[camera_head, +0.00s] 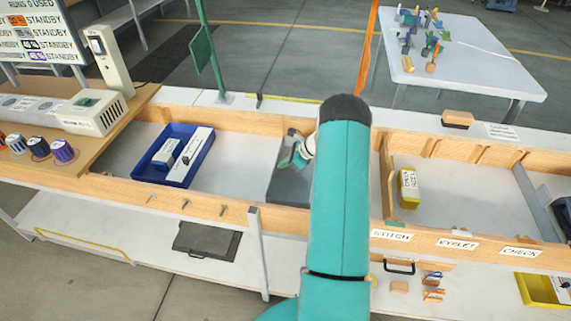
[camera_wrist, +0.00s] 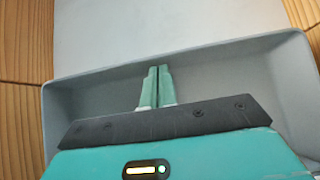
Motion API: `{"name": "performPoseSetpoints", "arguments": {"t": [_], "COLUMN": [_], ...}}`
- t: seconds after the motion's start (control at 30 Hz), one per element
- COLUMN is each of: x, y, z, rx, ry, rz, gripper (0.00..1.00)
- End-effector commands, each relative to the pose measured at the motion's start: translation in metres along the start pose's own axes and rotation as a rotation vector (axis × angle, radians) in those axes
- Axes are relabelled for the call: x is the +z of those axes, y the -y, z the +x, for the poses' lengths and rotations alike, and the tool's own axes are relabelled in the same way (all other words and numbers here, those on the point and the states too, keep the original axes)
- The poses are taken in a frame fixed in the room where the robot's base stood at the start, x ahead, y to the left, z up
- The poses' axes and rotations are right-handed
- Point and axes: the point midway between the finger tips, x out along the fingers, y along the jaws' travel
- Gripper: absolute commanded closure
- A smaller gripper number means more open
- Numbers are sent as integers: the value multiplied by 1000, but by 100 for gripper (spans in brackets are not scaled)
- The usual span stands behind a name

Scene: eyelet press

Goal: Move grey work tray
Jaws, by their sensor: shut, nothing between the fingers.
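The grey work tray (camera_head: 287,187) lies on the white floor of the wooden-walled bench, at the middle of the head view. My arm hides its right part. In the wrist view the tray (camera_wrist: 95,92) fills much of the frame, its rim running across, and its visible inside looks empty. My gripper (camera_head: 297,158) is over the tray. In the wrist view its two fingers (camera_wrist: 159,68) are shut together with nothing between them, and the tips point at the tray's rim. I cannot tell whether they touch it.
A blue tray (camera_head: 150,178) with pale blocks stands left of the grey tray. Wooden walls border the bench, and a divider (camera_head: 387,180) stands right of my arm. A yellow-and-white box (camera_head: 408,188) is beyond it. White floor between the blue and grey trays is clear.

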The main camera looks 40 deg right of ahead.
Motion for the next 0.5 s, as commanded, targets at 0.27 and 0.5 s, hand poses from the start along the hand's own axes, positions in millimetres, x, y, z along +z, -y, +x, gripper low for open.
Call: {"name": "performPoseSetpoints", "arguments": {"t": [0.27, 0.5], "x": [31, 82], "y": [-1, -1], "z": [31, 83], "rx": [4, 4], "ry": [1, 1], "rz": [-4, -4], "gripper": [100, 100]}}
